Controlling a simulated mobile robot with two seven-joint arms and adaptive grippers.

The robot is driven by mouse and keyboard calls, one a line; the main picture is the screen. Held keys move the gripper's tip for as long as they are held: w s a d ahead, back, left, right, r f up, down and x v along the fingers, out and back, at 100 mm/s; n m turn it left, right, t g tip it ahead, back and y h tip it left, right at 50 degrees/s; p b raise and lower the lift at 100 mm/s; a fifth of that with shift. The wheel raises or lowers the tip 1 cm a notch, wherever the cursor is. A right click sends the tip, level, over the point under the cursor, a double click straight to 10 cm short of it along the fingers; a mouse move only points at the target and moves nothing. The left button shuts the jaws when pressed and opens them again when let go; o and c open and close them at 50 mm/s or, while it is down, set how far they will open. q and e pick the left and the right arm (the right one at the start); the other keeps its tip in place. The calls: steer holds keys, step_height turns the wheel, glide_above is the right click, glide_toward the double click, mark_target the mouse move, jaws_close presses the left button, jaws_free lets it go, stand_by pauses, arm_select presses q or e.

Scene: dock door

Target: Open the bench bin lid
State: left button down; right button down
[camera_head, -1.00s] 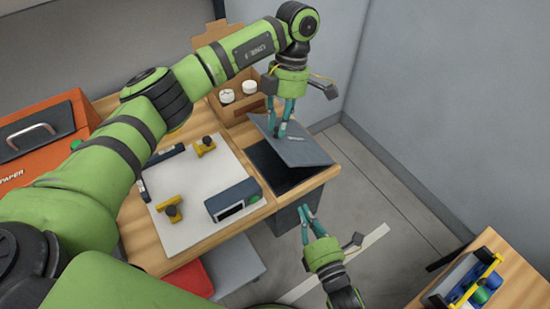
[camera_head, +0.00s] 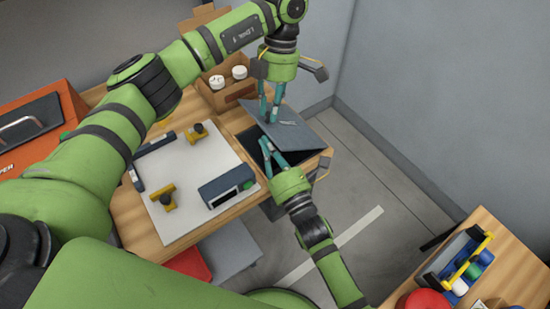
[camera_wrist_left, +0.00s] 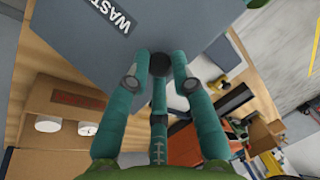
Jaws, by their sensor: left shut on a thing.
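The bench bin lid (camera_head: 299,138) is a grey-blue panel at the bench's right end. It is tilted up, with the dark bin opening (camera_head: 250,143) showing below its near-left edge. My left gripper (camera_head: 269,119) is above the lid, shut on its small dark knob. In the left wrist view the fingers close around the knob (camera_wrist_left: 159,66), and the lid (camera_wrist_left: 85,40) carries a partly visible "WASTE" label. My right gripper (camera_head: 267,152) is open and empty at the raised near side of the lid, over the opening. I cannot tell whether it touches the lid.
A white board (camera_head: 190,185) with yellow clamps and a dark blue block (camera_head: 228,187) lies left of the bin. A cardboard box (camera_head: 228,92) with white round items stands behind. A wall rises at right. Another bench (camera_head: 497,250) with a tool tray is at lower right.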

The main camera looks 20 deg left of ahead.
arm_select(q)
steer(key=shift+d, duration=0.1)
arm_select(e)
steer(key=shift+w+a, duration=0.15)
steer(key=shift+a, duration=0.05)
arm_select(q)
steer(key=shift+f, duration=0.1)
arm_select(e)
steer(key=shift+w+d+r, duration=0.2)
steer(key=shift+w+r, duration=0.05)
steer(key=shift+r, duration=0.25)
steer(key=shift+w+d+r, duration=0.2)
steer(key=shift+w+r, duration=0.05)
steer(key=shift+r, duration=0.25)
arm_select(q)
steer(key=c, duration=1.3)
jaws_free()
steer(key=shift+o, duration=1.2)
arm_select(e)
steer(key=shift+w+d, duration=0.1)
steer(key=shift+d, duration=0.05)
